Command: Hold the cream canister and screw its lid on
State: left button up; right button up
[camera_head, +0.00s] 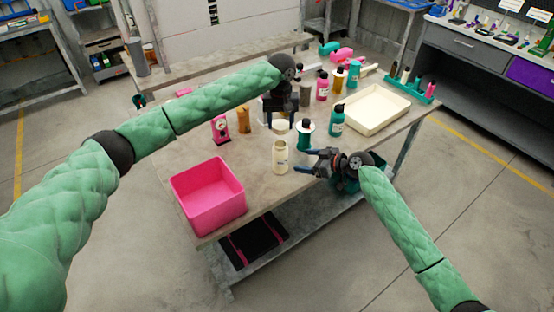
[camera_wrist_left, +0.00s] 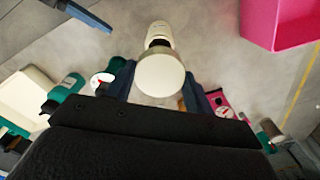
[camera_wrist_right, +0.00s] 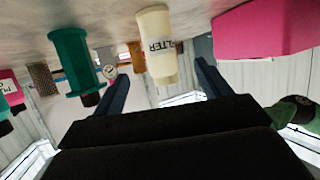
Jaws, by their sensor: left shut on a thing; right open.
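The cream canister (camera_head: 280,157) stands upright near the front edge of the table, with a "FILTER" label readable in the right wrist view (camera_wrist_right: 156,45). My left gripper (camera_head: 281,126) is above it, pointing down, shut on the round cream lid (camera_wrist_left: 160,75). In the left wrist view the canister (camera_wrist_left: 158,29) lies beyond the lid, with a dark band at its mouth. The lid looks apart from it; the exact gap is unclear. My right gripper (camera_head: 301,161) is open and empty, level, just right of the canister, whose body appears between and beyond its fingertips.
A pink bin (camera_head: 208,192) is at the front left. A teal spool-like part (camera_head: 304,133) and a teal bottle (camera_head: 337,120) stand close behind my right gripper. A cream tray (camera_head: 375,108) is at the right; a pink gauge (camera_head: 220,128) and amber bottle (camera_head: 244,118) stand left.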

aim_at(286, 158)
pick_arm(q)
jog(key=shift+w+f, duration=0.2)
pick_arm(e)
jog(key=shift+w+a+f, duration=0.2)
jog(key=shift+w+f, duration=0.05)
jog(key=shift+w, duration=0.05)
pick_arm(q)
jog(key=shift+s+r, duration=0.1)
pick_arm(e)
jog(key=x, duration=1.1)
jog(key=shift+a+f, duration=0.1)
jog(key=shift+a, duration=0.1)
jog(key=c, duration=1.5)
pick_arm(q)
jog(key=shift+s+f, duration=0.1)
jog(key=shift+f, duration=2.35)
jog(key=shift+f, duration=0.1)
jog(key=shift+f, duration=0.8)
jog(key=shift+f, duration=0.65)
